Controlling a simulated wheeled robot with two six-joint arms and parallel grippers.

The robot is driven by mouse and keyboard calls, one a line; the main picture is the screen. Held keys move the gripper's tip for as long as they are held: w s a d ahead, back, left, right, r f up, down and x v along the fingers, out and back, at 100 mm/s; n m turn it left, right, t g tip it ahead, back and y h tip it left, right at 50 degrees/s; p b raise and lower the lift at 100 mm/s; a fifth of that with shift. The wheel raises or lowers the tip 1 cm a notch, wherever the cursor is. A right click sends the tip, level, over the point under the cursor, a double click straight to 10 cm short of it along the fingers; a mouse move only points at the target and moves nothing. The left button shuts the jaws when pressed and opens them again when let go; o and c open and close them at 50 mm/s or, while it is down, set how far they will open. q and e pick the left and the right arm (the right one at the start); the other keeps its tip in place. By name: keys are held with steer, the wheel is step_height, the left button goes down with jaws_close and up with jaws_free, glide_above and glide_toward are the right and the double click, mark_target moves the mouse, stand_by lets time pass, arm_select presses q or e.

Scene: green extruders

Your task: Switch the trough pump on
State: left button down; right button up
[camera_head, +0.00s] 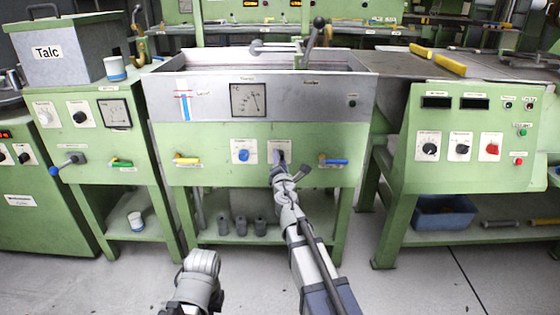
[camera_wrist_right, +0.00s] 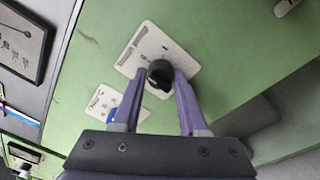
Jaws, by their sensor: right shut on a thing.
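The trough (camera_head: 318,60) is a grey metal basin set in a green cabinet. A white-plated black rotary knob (camera_wrist_right: 160,75) sits on the green front panel. My right gripper (camera_head: 279,160) reaches this panel, and its fingers (camera_wrist_right: 160,82) are closed on the knob from both sides. In the head view the gripper hides the knob, and only part of its white plate (camera_head: 281,145) shows. The plate's lettering is too small to read. Of my left arm only a grey link shows at the bottom; no fingers are seen.
Left of the held knob is a blue knob (camera_head: 243,155). A yellow lever (camera_head: 187,160) and a blue lever (camera_head: 333,161) flank the pair. A dial gauge (camera_head: 248,100) sits above. Another control panel (camera_head: 465,135) stands at right, and the floor in front is clear.

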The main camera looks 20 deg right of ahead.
jaws_close()
steer(key=m+b, duration=0.1)
steer(key=m, duration=0.5)
steer(key=m+b, duration=0.1)
steer(key=m, duration=0.5)
steer(key=shift+a+f+t+h, duration=0.1)
steer(key=shift+f+t+h, duration=0.1)
steer(key=shift+t+h, duration=0.2)
steer(key=shift+m, duration=0.3)
steer(key=o, duration=0.7)
jaws_free()
